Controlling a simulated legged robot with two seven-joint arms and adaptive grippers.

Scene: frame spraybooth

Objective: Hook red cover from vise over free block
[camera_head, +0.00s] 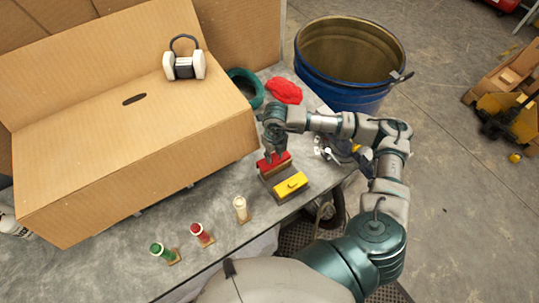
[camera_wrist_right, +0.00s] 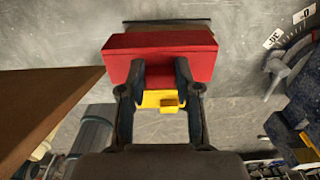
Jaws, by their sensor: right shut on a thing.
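My right gripper (camera_head: 276,148) reaches down over the bench, shut on the red cover (camera_head: 272,162). In the right wrist view the red cover (camera_wrist_right: 160,57) is a long block-like piece, crossing between the fingertips (camera_wrist_right: 158,72). In the head view it sits just above or on a brown block (camera_head: 274,171); I cannot tell whether they touch. A yellow cover (camera_head: 291,185) lies on a neighbouring block nearer the bench's front edge. It also shows behind the fingers in the wrist view (camera_wrist_right: 160,100). The vise is not clearly identifiable. My left gripper is out of view.
A large cardboard box (camera_head: 140,130) fills the left of the bench, with ear defenders (camera_head: 184,66) on top. Green, red and white-topped small items (camera_head: 200,233) stand along the front. A red cloth (camera_head: 284,90) and a blue drum (camera_head: 345,95) are behind.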

